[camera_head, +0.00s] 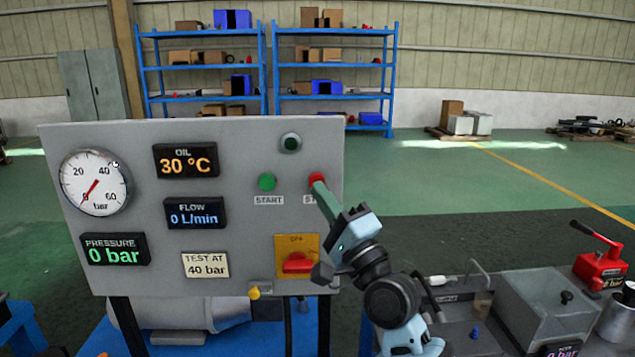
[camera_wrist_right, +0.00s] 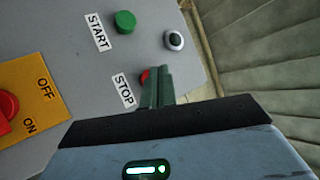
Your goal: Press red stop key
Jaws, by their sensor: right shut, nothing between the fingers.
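The red stop key (camera_head: 316,178) sits on the grey control panel (camera_head: 120,290), right of the green start key (camera_head: 267,182). My right gripper (camera_head: 319,186) is shut and empty, with its fingertips at the stop key. They partly cover the key and its label in the head view. In the right wrist view the stop key (camera_wrist_right: 145,76) shows as a red sliver beside the shut green fingers (camera_wrist_right: 160,85). The fingertips overlap the key there; I cannot tell whether they press it. My left gripper is not in view.
An orange plate with a red OFF/ON switch (camera_head: 297,263) is below the keys. A dark round lamp (camera_head: 290,143) is above them. Gauges and displays fill the panel's left side. A bench with a grey box (camera_head: 545,300) and red hand pump (camera_head: 600,268) stands at right.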

